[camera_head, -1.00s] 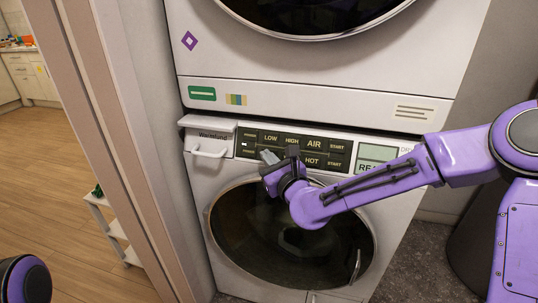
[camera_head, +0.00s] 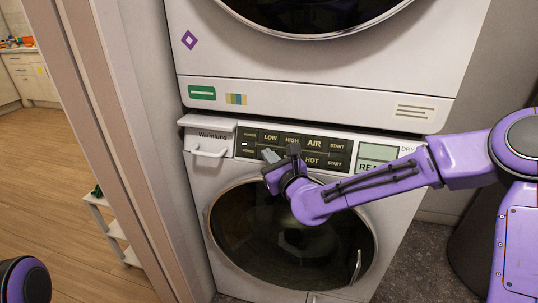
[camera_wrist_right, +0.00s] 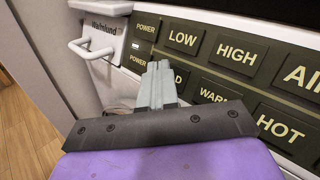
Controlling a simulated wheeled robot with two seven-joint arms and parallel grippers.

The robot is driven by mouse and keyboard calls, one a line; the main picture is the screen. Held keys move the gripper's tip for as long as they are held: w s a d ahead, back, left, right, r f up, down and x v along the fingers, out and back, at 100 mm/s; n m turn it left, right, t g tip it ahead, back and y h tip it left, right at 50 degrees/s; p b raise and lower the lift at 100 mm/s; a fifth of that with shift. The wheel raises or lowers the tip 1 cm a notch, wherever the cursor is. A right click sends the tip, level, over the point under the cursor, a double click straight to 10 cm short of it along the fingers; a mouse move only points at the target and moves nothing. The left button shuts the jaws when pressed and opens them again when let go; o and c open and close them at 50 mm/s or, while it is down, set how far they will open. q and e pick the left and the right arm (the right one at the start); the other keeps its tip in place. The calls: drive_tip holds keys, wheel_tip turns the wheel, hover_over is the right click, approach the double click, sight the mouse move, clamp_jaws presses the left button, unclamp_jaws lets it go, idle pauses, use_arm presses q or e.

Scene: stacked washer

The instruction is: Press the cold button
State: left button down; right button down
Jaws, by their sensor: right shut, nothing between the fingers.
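The cold button (camera_wrist_right: 181,78) is on the lower row of the washer's dark control panel. In the right wrist view only the end of its label, "LD", shows, and my fingers cover the rest. In the head view my gripper hides it. My right gripper (camera_head: 269,155) is shut and empty, with its grey fingertips in front of the panel's lower row. My left gripper is out of view.
The warm button (camera_wrist_right: 210,92) and hot button (camera_wrist_right: 281,129) lie right of the cold button, and the low button (camera_wrist_right: 183,39) is above. A drawer handle (camera_head: 209,152) sticks out left of the panel. The round door (camera_head: 245,235) is below. A wall edge stands left.

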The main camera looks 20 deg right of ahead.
idle(0.5)
drive_tip(key=shift+s+a+r, duration=0.3)
drive_tip(key=shift+s+a, duration=0.05)
drive_tip(key=shift+s, duration=0.15)
drive_tip(key=shift+s+a+r+p, duration=0.3)
drive_tip(key=shift+s+a, duration=0.15)
drive_tip(key=shift+s, duration=0.2)
drive_tip(key=shift+s+a+r+p, duration=0.15)
drive_tip(key=shift+s+a+r, duration=0.25)
drive_tip(key=shift+s, duration=0.2)
drive_tip(key=shift+s+a+r+p, duration=0.25)
drive_tip(key=shift+s+a, duration=0.2)
drive_tip(key=shift+s, duration=0.2)
